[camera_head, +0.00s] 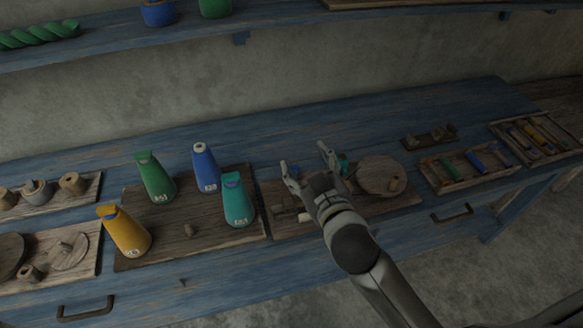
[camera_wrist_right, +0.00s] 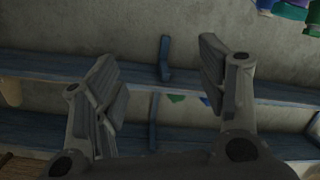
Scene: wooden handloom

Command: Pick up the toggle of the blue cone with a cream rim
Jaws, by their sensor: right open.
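The blue cone (camera_head: 205,170) with a cream rim at its top stands upright on the dark wooden board in the head view. A small wooden piece (camera_head: 188,230) lies on the board in front of it; I cannot tell whether it is the toggle. My right gripper (camera_head: 305,162) is open and apart from the blue cone, to its right, over the neighbouring board. Its two spread fingers also show in the right wrist view (camera_wrist_right: 163,85), with nothing between them. My left gripper is not in view.
Green (camera_head: 155,177), teal (camera_head: 237,202) and yellow (camera_head: 125,232) cones stand around the blue one. A round wooden disc (camera_head: 378,172) lies right of my gripper. Trays with coloured pieces (camera_head: 466,168) are at the right. A blue shelf (camera_head: 110,42) runs above.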

